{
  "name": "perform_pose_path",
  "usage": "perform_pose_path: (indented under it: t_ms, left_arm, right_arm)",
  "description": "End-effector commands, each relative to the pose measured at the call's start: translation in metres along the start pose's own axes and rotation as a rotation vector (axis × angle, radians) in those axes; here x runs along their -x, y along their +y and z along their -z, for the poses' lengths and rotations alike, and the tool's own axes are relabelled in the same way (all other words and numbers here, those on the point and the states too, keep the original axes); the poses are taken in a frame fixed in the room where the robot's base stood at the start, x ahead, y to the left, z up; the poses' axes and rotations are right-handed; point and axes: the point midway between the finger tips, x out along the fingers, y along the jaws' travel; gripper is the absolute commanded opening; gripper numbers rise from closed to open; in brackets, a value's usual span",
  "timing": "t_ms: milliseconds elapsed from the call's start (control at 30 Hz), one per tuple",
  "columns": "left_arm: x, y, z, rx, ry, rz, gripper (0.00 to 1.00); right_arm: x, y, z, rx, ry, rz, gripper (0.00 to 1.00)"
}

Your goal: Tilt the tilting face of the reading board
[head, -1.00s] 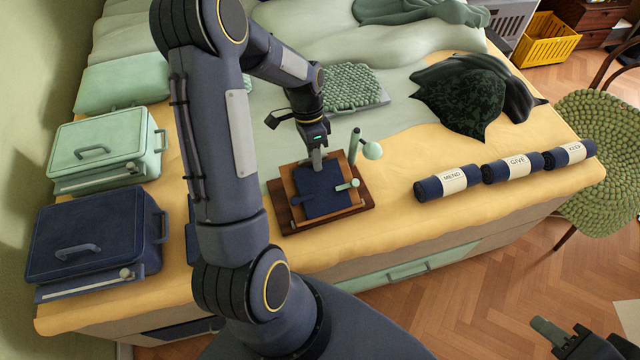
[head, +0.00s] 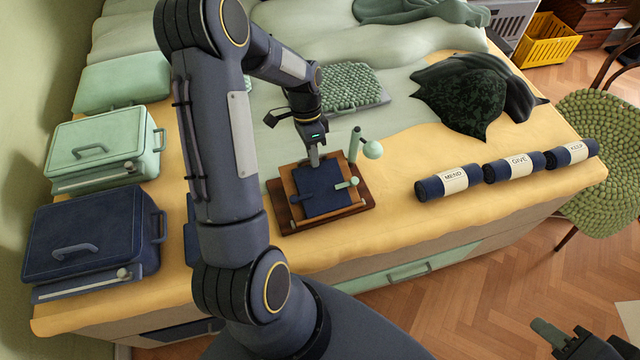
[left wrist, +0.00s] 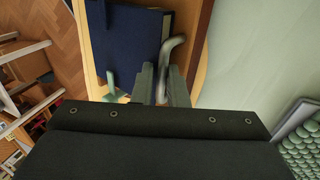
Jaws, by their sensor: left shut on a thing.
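The reading board (head: 364,205) is a dark wooden base on the yellow cloth, with a lighter wooden tilting face (head: 288,189) above it. A navy book or pad (head: 322,188) lies on the face under green clips. My left gripper (head: 314,160) is at the face's far edge. In the left wrist view, its fingers (left wrist: 163,82) are shut on a bent grey handle (left wrist: 172,48) beside the navy pad. The face looks nearly flat; its exact angle is hard to tell. My right gripper (head: 566,340) is open and empty at the bottom right, away from the board.
A green post with a round knob (head: 372,149) stands at the board's back right. Navy rolls (head: 448,183) lie to the right. Navy (head: 85,235) and mint (head: 100,145) cases stand left. A knobbly green cushion (head: 350,87) is behind.

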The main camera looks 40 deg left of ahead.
Motion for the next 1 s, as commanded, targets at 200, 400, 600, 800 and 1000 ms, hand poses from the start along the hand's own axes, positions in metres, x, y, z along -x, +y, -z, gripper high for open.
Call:
perform_pose_path:
  t_ms: [200,400,600,800,1000]
  left_arm:
    - [-0.003,0.002,0.0,-0.003,-0.003,-0.008,0.02]
    - [-0.009,-0.003,0.0,-0.003,-0.003,-0.009,0.03]
    - [-0.015,-0.009,0.0,-0.003,-0.004,-0.01,0.04]
    - [-0.015,-0.01,0.0,-0.003,-0.004,-0.011,0.04]
    - [-0.016,-0.01,0.0,-0.003,-0.004,-0.011,0.04]
  right_arm:
    - [-0.001,0.0,0.0,0.0,0.0,0.0,0.36]
    - [-0.005,0.002,-0.003,0.0,0.0,0.0,0.36]
    - [-0.009,0.004,-0.005,0.0,0.0,0.0,0.36]
    - [-0.009,0.004,-0.005,0.0,0.0,0.0,0.36]
    - [-0.01,0.004,-0.005,0.0,0.0,0.0,0.36]
